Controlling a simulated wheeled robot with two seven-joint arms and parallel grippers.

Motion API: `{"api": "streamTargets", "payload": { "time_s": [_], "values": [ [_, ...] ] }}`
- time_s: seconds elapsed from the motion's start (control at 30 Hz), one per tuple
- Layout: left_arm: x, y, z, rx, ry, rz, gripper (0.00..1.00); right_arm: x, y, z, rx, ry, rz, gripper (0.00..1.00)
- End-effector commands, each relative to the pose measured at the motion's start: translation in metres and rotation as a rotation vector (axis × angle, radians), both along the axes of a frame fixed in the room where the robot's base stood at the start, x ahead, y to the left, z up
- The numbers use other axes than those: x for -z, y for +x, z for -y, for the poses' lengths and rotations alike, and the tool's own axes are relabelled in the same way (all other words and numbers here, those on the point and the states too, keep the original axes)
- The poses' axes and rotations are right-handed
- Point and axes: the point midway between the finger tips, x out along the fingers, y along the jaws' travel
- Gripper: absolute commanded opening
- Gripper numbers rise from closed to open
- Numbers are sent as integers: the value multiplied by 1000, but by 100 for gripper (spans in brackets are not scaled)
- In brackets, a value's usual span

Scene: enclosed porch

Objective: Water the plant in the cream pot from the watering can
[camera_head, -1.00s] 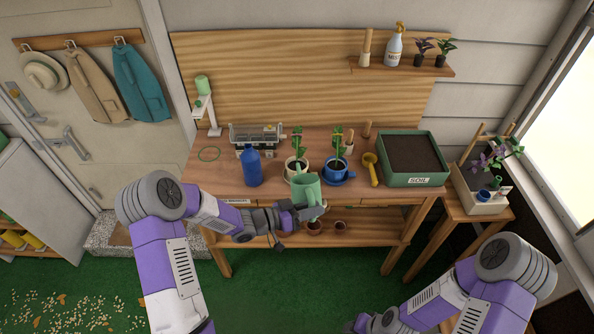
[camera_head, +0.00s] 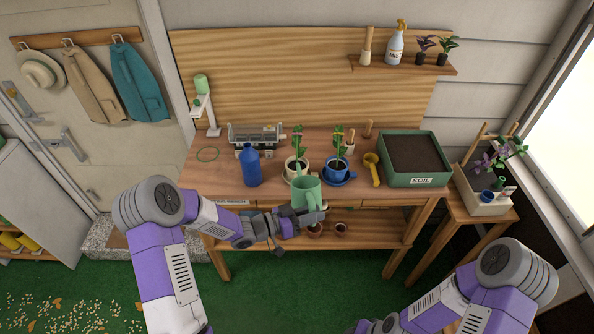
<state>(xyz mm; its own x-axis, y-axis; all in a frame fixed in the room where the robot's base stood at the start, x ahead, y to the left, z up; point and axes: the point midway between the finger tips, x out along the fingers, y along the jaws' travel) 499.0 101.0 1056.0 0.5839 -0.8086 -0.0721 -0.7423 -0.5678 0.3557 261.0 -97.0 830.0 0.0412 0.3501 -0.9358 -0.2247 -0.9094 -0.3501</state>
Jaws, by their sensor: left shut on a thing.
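The green watering can (camera_head: 306,192) is held by my left gripper (camera_head: 308,214), which is shut on it in front of the bench's front edge. The can looks roughly upright, and its far side is hidden. Behind it on the bench stands the cream pot (camera_head: 297,168) with a green leafy plant (camera_head: 298,143); the can stands just in front of this pot. To its right is a blue pot (camera_head: 339,172) with a similar plant. My right arm is at the lower right, and its gripper is out of the picture.
The wooden bench (camera_head: 225,175) also holds a blue bottle (camera_head: 251,168), a yellow scoop (camera_head: 373,170) and a green soil tray (camera_head: 416,180). Small terracotta pots (camera_head: 340,229) stand on the lower shelf. A side stand with a planter (camera_head: 480,203) is at the right.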

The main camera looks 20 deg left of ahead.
Motion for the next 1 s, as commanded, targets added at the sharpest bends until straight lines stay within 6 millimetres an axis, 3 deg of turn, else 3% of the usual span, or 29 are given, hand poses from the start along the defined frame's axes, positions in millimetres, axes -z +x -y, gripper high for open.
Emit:
{"api": "streamTargets", "payload": {
  "time_s": [0.63, 0.9, 1.0],
  "values": [
    [20, -3, 2, 0, 32, 74, 0, 30, 0, 0, 0, 0, 0, 43],
    [19, -3, 2, 0, 34, 76, 0, 29, 0, 0, 0, 0, 0, 43],
    [5, -2, 3, 1, 30, 72, 0, 5, 0, 0, 0, 0, 0, 43]
  ]
}}
